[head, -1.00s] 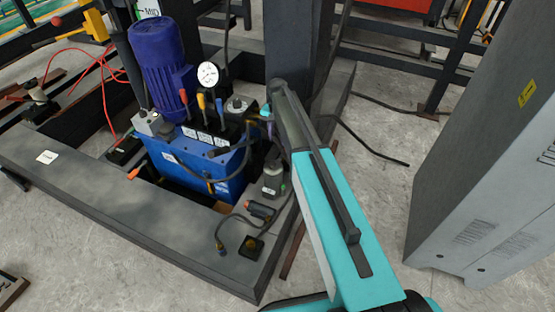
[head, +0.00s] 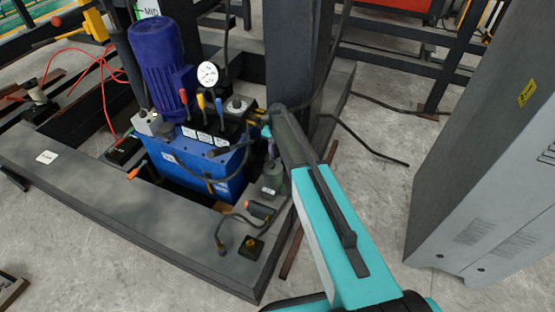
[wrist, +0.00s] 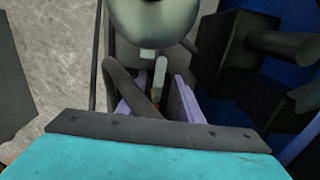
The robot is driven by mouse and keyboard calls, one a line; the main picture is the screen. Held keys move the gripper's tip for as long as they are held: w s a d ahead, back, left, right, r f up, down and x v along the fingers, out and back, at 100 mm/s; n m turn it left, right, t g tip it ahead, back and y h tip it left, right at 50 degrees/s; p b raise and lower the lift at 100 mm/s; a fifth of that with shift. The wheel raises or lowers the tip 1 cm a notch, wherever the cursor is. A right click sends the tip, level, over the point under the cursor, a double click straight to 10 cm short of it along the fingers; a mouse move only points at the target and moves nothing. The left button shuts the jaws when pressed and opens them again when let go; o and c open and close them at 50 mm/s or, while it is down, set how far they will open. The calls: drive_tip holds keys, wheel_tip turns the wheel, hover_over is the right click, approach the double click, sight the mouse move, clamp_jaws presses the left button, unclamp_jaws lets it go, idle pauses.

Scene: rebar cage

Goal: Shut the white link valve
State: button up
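A small whitish lever (wrist: 160,76), which looks like the white link valve's handle, stands between my fingers in the wrist view. My gripper (wrist: 158,104) has two purple fingers set apart, one on each side of the lever. I cannot tell whether either finger touches it. A dark curved bar partly covers the left finger. In the head view the gripper's end is at the right side of the blue hydraulic unit (head: 212,172), mostly hidden by my arm. The valve cannot be made out there.
A rounded grey-green body (wrist: 155,22) is just beyond the lever. Dark block-like fittings (wrist: 235,45) stand close on the right. A dark upright column (head: 292,60) rises behind my arm. A grey cabinet (head: 480,170) stands at right, with bare floor before it.

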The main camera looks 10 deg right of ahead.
drive_tip(key=shift+f, duration=1.35)
clamp_jaws()
